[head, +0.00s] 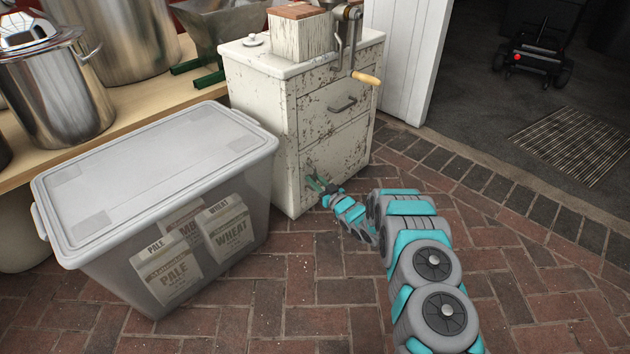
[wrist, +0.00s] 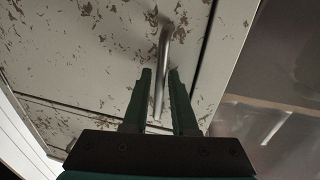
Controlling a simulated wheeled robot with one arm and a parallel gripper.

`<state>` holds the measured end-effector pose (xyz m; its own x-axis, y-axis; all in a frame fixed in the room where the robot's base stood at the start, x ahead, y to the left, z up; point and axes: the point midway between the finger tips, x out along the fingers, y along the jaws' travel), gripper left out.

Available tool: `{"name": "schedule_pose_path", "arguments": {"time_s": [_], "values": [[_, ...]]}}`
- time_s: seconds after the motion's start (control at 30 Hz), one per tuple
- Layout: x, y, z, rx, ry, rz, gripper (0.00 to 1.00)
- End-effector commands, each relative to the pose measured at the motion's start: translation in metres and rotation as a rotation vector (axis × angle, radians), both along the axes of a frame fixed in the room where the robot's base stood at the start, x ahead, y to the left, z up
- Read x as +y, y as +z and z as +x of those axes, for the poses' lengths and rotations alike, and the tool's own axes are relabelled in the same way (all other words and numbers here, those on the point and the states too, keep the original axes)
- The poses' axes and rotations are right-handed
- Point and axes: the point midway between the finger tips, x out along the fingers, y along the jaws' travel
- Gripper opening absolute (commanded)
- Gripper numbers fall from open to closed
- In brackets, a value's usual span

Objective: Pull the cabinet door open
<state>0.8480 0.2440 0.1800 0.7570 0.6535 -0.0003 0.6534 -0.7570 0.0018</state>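The white cabinet (head: 291,110) has chipped paint and stands in the middle of the head view. Its lower door (head: 340,150) looks shut, flush with the front. In the wrist view the door (wrist: 110,50) fills much of the picture, and its metal bar handle (wrist: 164,55) runs down between my fingers. My gripper (head: 316,184) is low at the door's left side. In the wrist view my gripper (wrist: 160,73) is open, one finger on each side of the handle, with small gaps showing. The gripper hides the handle in the head view.
A grey lidded bin (head: 155,165) with grain bags stands close left of the cabinet. A drawer with a handle (head: 342,104) is above the door, and a crank with a wooden grip (head: 366,78) overhangs it. Brick floor (head: 300,285) in front is clear apart from my arm.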

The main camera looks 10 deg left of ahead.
Motion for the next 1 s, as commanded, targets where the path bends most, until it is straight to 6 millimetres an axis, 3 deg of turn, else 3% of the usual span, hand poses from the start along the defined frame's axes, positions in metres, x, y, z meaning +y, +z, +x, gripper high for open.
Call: {"name": "schedule_pose_path", "arguments": {"time_s": [0.07,0.3,1.0], "values": [[-0.0001,0.0001,0.0,0.0,0.0,0.0,0.24],[-0.0001,0.0001,0.0,0.0,0.0,0.0,0.0],[-0.0001,0.0002,-0.0001,-0.001,0.0,-0.001,0.0]]}}
